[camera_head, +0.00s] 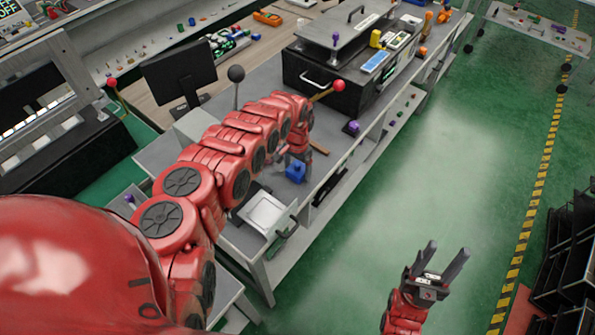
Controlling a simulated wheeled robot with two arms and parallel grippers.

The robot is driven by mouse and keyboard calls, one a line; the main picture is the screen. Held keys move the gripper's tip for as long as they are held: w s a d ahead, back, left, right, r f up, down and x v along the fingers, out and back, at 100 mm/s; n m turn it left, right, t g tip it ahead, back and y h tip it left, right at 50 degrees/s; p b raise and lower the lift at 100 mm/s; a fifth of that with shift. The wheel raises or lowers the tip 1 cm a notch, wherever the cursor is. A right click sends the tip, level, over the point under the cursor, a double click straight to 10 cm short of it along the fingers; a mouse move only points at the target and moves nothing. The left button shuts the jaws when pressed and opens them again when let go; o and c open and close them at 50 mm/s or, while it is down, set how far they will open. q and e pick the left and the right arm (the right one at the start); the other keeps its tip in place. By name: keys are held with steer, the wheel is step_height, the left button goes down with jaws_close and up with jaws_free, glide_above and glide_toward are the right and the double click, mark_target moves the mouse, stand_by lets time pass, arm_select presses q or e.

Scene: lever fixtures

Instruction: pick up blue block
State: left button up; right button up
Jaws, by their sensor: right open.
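The blue block (295,173) is near the front edge of the grey bench, below the end of my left arm. My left gripper (294,160) points down at the block, right above or around its top. Its fingers are too small and too covered to tell whether they are open, shut or touching the block. My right gripper (444,262) is open and empty, fingers up, over the green floor at the lower right, well away from the bench.
A black box (335,88) with a lever ending in a red ball (338,86) stands behind the block. A purple block (352,128) sits to the right, and a white tray (264,212) lies front left. Black shelving (570,255) stands at the right.

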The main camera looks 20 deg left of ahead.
arm_select(q)
steer(key=c, duration=1.3)
steer(key=shift+r, duration=0.1)
